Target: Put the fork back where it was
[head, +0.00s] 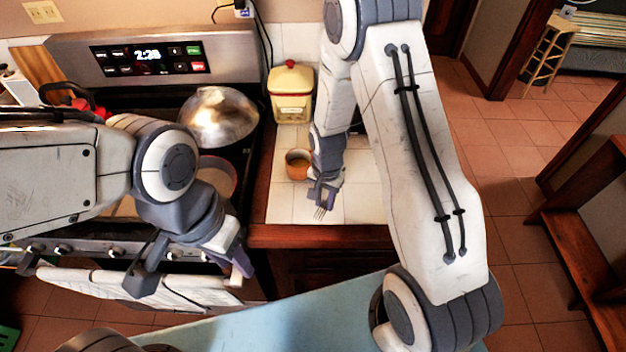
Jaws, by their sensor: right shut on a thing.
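The fork (320,213) is small, and its tines show just below my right gripper (325,197), over the white tiled counter. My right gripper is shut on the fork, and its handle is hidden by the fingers. I cannot tell whether the tines touch the tiles. An orange-brown cup (298,164) stands on the counter just left of my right gripper. My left gripper (192,273) is open and empty in front of the stove, with its fingers wide apart.
A metal dome (219,116) and a round pan (217,176) are on the stove. A cloth (130,286) hangs on the oven front. Bare tiles (368,200) lie right of my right gripper.

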